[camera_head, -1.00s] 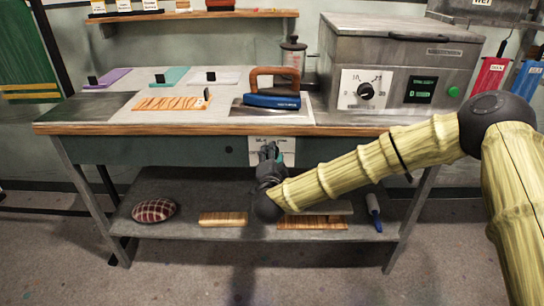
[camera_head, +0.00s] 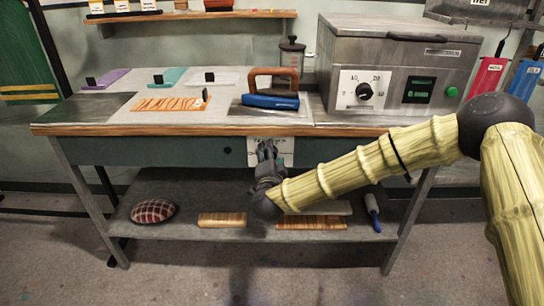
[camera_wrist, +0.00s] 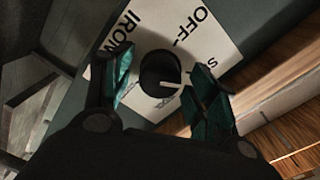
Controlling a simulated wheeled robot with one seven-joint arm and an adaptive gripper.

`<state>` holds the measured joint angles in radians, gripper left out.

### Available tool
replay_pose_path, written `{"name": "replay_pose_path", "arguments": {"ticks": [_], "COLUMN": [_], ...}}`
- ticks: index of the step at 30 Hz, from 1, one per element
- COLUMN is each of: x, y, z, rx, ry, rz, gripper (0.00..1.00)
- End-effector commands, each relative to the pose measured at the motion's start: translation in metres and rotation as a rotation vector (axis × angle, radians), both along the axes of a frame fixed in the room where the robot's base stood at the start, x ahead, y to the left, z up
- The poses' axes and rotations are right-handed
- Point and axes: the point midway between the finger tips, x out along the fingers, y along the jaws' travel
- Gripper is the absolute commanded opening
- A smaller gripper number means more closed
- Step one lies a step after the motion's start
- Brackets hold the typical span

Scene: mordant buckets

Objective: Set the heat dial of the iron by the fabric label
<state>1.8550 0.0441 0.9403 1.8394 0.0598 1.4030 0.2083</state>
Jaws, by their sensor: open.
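The iron (camera_head: 271,100), blue with a brown handle, rests on the tabletop. Its heat dial (camera_wrist: 160,72) is a round black knob with a pale pointer line, on a white plate (camera_wrist: 205,25). The plate reads IRON and OFF, with other lettering partly hidden. In the head view the plate (camera_head: 286,152) hangs on the table front, mostly behind my gripper (camera_head: 267,148). An orange striped fabric (camera_head: 168,104) lies left of the iron with a small dark tag (camera_head: 205,94) on it; I cannot read the tag. In the wrist view my gripper (camera_wrist: 163,88) is open, its green fingertips either side of the knob; contact is unclear.
A grey machine (camera_head: 400,62) with a dial and green button stands at the table's right. Purple, teal and white pieces lie at the back left. The lower shelf (camera_head: 180,232) holds a checked cushion (camera_head: 153,211) and wooden blocks. The table's wooden edge (camera_head: 200,129) overhangs the plate.

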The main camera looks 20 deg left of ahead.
Motion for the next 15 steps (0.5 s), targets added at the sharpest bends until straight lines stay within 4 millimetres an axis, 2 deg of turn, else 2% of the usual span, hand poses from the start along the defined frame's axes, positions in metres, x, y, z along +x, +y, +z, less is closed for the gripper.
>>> {"name": "replay_pose_path", "arguments": {"ticks": [7,15], "x": [-0.015,-0.061], "y": [-0.004,-0.017], "z": [0.000,0.001], "rx": [0.000,0.000], "ry": [0.000,0.001], "rz": [0.001,0.000], "gripper": [0.58,0.58]}}
